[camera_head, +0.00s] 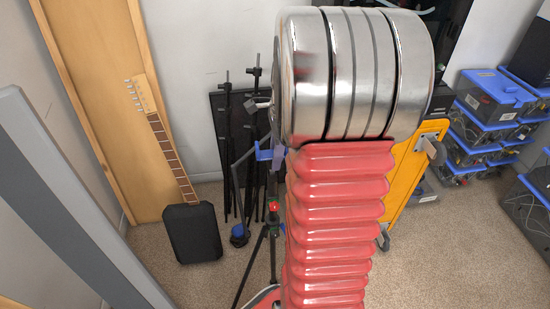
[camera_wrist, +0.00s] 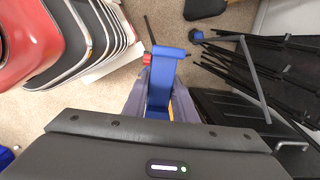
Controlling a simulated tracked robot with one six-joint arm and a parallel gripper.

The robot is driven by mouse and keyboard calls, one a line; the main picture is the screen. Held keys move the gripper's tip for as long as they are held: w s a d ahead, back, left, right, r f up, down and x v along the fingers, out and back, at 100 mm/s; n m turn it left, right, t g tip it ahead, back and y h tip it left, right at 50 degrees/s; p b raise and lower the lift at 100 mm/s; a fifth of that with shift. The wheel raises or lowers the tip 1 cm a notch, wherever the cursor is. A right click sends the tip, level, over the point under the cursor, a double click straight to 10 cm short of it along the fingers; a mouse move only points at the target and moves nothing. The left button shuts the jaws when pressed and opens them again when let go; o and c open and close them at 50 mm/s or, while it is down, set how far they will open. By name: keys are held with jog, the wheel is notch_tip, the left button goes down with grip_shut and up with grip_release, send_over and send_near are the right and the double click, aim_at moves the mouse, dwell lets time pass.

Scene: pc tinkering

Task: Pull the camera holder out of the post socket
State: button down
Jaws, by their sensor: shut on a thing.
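In the wrist view the blue camera holder (camera_wrist: 166,68) sits between the two grey-violet fingers of my gripper (camera_wrist: 160,92), which is shut on it. A small red part (camera_wrist: 147,60) shows just left of the holder; I cannot tell whether they touch. In the head view a blue-violet piece shows at the left edge of my arm; I cannot tell whether it is the holder or a finger. Below it stands a dark tripod post (camera_head: 273,235) with a red and green top (camera_head: 273,207). My arm hides much of this area, and the socket itself is not clear.
Dark stands (camera_head: 226,140) lean on the back wall. A yellow cart (camera_head: 408,180) is behind my arm, with stacked blue-lidded boxes (camera_head: 490,95) at right. Carpet is free at front right.

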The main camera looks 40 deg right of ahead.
jog(key=shift+r, duration=1.9)
